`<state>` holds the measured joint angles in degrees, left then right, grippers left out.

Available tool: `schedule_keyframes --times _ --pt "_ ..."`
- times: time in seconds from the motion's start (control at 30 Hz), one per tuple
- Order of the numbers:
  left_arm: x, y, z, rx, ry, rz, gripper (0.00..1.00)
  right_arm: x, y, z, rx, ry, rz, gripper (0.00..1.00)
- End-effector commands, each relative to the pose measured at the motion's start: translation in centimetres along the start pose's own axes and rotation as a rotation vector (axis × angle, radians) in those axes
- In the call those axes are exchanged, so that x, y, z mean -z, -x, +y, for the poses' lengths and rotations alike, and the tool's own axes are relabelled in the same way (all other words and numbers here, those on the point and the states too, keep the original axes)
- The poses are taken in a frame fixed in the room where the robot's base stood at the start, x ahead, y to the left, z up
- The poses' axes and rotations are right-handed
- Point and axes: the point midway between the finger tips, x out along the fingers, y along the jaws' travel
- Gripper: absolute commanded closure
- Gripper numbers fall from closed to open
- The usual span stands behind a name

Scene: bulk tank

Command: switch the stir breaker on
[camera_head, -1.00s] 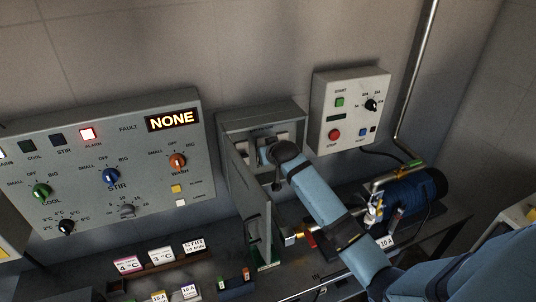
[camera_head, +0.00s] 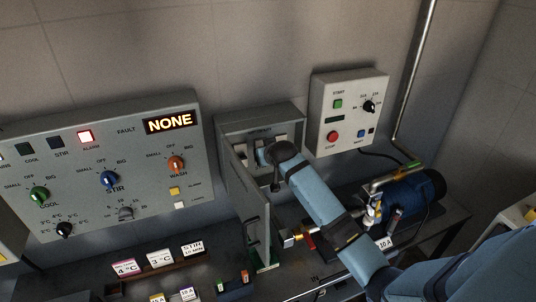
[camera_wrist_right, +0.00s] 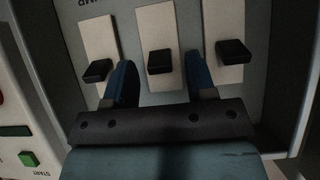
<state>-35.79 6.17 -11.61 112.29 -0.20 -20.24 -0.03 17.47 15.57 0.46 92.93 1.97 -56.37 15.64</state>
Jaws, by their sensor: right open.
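The open grey breaker box (camera_head: 293,111) is on the wall in the head view. The right wrist view shows three pale breaker plates with black levers: left (camera_wrist_right: 96,70), middle (camera_wrist_right: 160,62) and right (camera_wrist_right: 233,51). All three levers project in a similar way. The box lettering is cut off and upside down there, so I cannot tell which breaker is stir. My right gripper (camera_wrist_right: 162,82) is open, with one finger on each side of the middle lever; contact is not clear. In the head view my right gripper (camera_head: 265,155) hides part of the breakers. My left gripper is out of view.
The box's open door (camera_head: 252,212) stands left of my right arm. A start/stop box (camera_head: 348,118) and blue motor (camera_head: 415,192) are to the right.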

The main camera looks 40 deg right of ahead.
Motion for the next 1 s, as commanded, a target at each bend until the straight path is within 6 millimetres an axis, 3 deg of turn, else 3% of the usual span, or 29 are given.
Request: schedule_keyframes --times 0.17,0.6,0.8,1.0 --pt "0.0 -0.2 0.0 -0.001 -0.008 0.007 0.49 -0.1 1.9 0.0 0.001 0.000 0.003 0.49" --pt "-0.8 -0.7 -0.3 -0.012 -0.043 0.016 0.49 -0.1 11.3 0.0 0.001 0.000 0.002 0.49" --pt "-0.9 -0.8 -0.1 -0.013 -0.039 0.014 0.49 -0.1 13.3 0.0 0.000 0.000 0.000 0.49" --pt "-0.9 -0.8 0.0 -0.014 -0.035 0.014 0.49 0.0 13.7 0.0 0.000 0.000 -0.001 0.49"
